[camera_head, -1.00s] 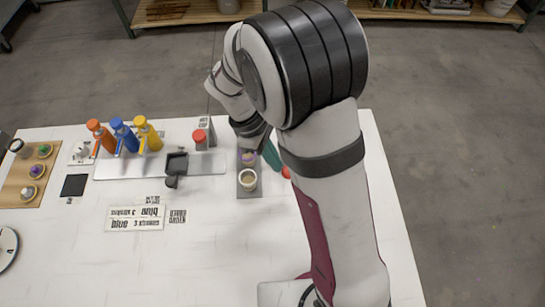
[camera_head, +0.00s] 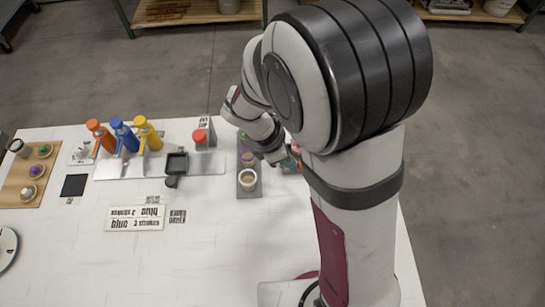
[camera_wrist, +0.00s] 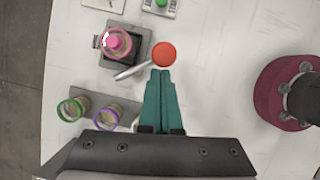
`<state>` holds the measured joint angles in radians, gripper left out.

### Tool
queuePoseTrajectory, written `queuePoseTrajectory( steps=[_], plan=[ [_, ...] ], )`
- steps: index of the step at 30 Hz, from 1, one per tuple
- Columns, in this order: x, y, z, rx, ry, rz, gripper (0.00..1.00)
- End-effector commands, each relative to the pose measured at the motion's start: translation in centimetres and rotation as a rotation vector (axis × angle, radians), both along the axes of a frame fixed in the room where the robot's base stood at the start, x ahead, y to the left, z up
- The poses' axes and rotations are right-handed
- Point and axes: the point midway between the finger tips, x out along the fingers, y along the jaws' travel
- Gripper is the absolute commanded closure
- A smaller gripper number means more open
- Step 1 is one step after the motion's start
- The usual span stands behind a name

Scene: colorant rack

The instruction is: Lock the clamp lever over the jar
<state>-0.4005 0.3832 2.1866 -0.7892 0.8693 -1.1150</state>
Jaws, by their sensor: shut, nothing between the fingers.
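The clamp lever has a red ball knob (camera_wrist: 163,54) on a pale metal rod (camera_wrist: 131,72) in the wrist view. The rod runs from the knob down-left to the front of the dark clamp base (camera_wrist: 134,58). The jar with a pink top (camera_wrist: 117,42) sits on that base, with the knob out to its right. My gripper (camera_wrist: 163,72) has teal fingers shut together and empty. Their tips are right at the knob's near side; I cannot tell whether they touch. In the head view my arm hides most of the clamp, leaving a bit of red (camera_head: 296,150).
A grey strip (camera_head: 250,192) with several cups stands left of my gripper. A green button box (camera_wrist: 159,8) is beyond the clamp.

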Motion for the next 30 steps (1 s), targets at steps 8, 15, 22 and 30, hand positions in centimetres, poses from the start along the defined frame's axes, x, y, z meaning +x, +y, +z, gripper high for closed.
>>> queuePoseTrajectory(
  steps=[8, 15, 22, 30],
  plan=[
    [0.4, -1.5, 0.0, 0.0, 0.0, 0.259, 1.0],
    [1.1, -2.6, 0.0, 0.0, -0.001, 0.453, 1.0],
    [1.7, -3.4, 0.0, 0.0, 0.001, 0.449, 1.0],
    [2.4, -3.9, 0.0, 0.0, 0.0, 0.447, 1.0]
  ],
)
